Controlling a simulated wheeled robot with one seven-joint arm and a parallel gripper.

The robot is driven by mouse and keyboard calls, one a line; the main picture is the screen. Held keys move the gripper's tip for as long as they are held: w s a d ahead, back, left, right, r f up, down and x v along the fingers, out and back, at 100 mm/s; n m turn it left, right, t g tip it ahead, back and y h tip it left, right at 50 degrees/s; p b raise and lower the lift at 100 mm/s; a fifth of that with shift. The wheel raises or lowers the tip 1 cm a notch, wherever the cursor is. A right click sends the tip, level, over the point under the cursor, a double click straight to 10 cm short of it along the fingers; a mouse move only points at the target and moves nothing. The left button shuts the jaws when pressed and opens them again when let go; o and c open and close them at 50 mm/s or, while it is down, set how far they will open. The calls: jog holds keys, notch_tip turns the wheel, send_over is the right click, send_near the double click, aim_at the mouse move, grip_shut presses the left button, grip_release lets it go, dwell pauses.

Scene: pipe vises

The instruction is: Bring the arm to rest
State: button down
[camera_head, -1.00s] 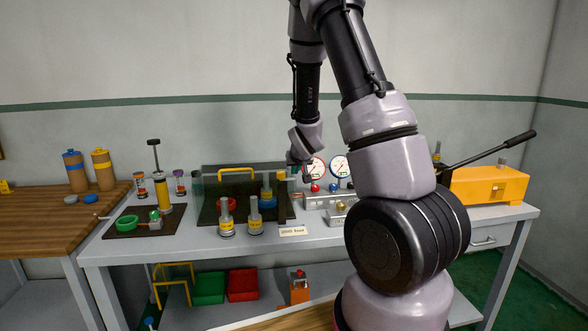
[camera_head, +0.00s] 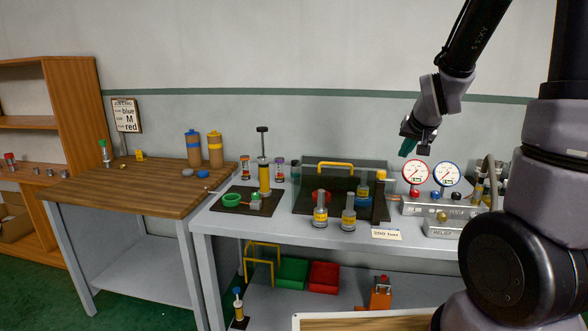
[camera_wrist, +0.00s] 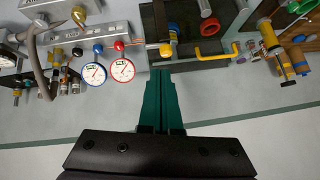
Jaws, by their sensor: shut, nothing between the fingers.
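My gripper (camera_head: 407,148) is raised above the back of the grey workbench (camera_head: 300,240), in front of the wall and just left of the red-rimmed gauge (camera_head: 416,171). Its green fingers are together with nothing between them. In the wrist view my gripper (camera_wrist: 160,75) points toward the bench, its fingers side by side. The red-rimmed gauge (camera_wrist: 122,70) and the blue-rimmed gauge (camera_wrist: 94,74) lie left of the fingertips there. The yellow handle (camera_wrist: 211,51) lies to their right. My arm comes in from the upper right of the head view and hides the bench's right part.
A dark tray with a clear guard and yellow handle (camera_head: 337,165) stands mid-bench, with two grey-topped bottles (camera_head: 320,213) in front. A manifold (camera_head: 435,208) with knobs is below the gauges. A wooden table (camera_head: 150,185) and shelf (camera_head: 75,110) stand left. The air above the bench's left is clear.

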jog(key=s+a+r+y, duration=0.1)
jog(key=s+a+r, duration=0.2)
jog(key=s+r, duration=0.4)
jog(key=s+a+r+g+y, duration=0.1)
jog(key=s+a+r, duration=0.2)
jog(key=s+r, duration=0.4)
jog(key=s, duration=0.7)
jog(key=shift+s+a+r+y, duration=0.15)
jog(key=shift+s+a+y, duration=0.1)
jog(key=shift+s+y, duration=0.05)
